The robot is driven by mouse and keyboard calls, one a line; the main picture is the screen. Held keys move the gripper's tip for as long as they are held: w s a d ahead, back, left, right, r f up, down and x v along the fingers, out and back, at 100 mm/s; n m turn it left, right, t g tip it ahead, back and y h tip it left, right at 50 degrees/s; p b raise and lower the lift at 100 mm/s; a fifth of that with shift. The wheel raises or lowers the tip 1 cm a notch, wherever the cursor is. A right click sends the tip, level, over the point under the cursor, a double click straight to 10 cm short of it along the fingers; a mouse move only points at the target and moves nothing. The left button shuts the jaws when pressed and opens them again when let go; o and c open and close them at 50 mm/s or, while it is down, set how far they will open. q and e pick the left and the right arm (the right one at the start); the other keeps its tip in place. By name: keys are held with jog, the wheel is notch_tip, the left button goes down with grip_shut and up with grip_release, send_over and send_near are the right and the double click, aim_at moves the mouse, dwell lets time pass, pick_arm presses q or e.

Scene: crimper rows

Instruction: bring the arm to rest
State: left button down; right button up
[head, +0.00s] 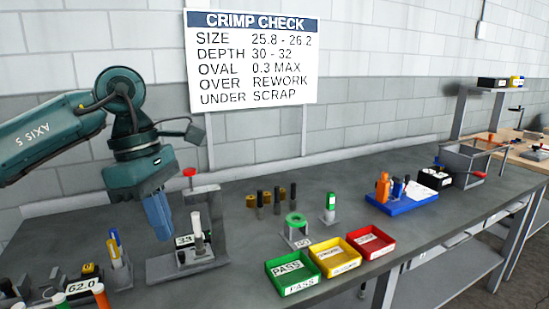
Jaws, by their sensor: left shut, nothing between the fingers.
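My left arm (45,135), green and marked AXIS 5, comes in from the left above the grey bench. Its gripper (160,234) has blue fingers that point down, shut and empty. The fingers are just left of a grey crimp gauge stand (205,212) with a red knob on top and a small numbered display. I cannot tell whether the fingertips are apart from the stand's base, as they overlap it closely in the picture. My right gripper is not in view.
Green (290,291), yellow (353,267) and red (387,247) trays stand at the bench's front edge. Behind them are a green ring on a stand (296,225) and several dark and brass pegs. A blue tool tray (402,206) is further right. A CRIMP CHECK sign (225,62) hangs behind.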

pick_arm(q)
jog(key=s+d+f+n+g+h, duration=0.1)
jog(key=s+d+f+n+h, duration=0.15)
jog(key=d+n+h, duration=0.6)
jog(key=s+d+f+n+h, duration=0.2)
jog(key=d+f+n+h, duration=0.25)
jog(key=d+h, duration=0.75)
jog(key=w+a+f+n+t+y, duration=0.1)
jog(key=a+f+n+t+y, duration=0.35)
jog(key=n, duration=0.55)
jog(key=w+a+f+n+t+y, duration=0.2)
jog(key=f+n+t+y, duration=0.1)
jog(key=f+n+t, duration=0.45)
jog(key=w+a+f+n+t+y, duration=0.1)
jog(key=a+f+n+t+y, duration=0.25)
jog(key=n+t, duration=0.55)
jog(key=s+a+f+n+g+y, duration=0.4)
jog(key=s+f+n, duration=0.2)
jog(key=f, duration=0.4)
jog(key=s+a+f+n+g+y, duration=0.4)
jog(key=s+f+n, duration=0.3)
jog(key=f, duration=0.3)
jog(key=shift+s+a+f+g+y, duration=0.25)
jog(key=shift+s+a+g+y, duration=0.15)
jog(key=shift+s, duration=0.4)
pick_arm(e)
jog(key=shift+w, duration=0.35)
